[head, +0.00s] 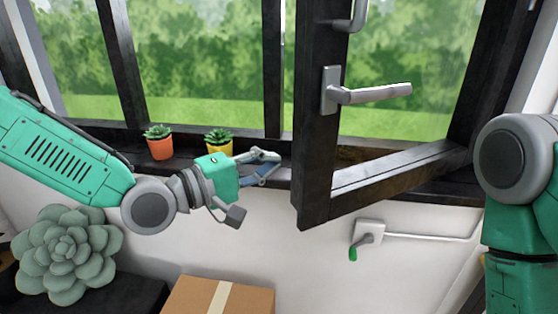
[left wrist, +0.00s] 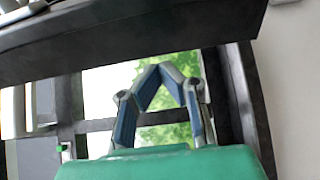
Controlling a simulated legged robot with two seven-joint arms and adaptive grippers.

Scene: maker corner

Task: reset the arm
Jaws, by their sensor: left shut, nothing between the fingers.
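My left arm (head: 70,150) comes in from the left in the head view. Its gripper (head: 268,168) is in front of the window sill, just left of the open window sash, and is shut and empty. In the left wrist view the fingers of the left gripper (left wrist: 158,72) meet at their tips with nothing between them. Dark window frame and greenery show behind them. My right arm (head: 520,190) shows at the right edge of the head view, but its gripper is out of view.
The dark window sash (head: 318,120) with a grey handle (head: 370,94) stands open into the room. A red pot (head: 160,149) and a yellow pot (head: 219,147) stand on the sill. Below are a crank (head: 366,236), a cardboard box (head: 190,297) and a large succulent (head: 68,252).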

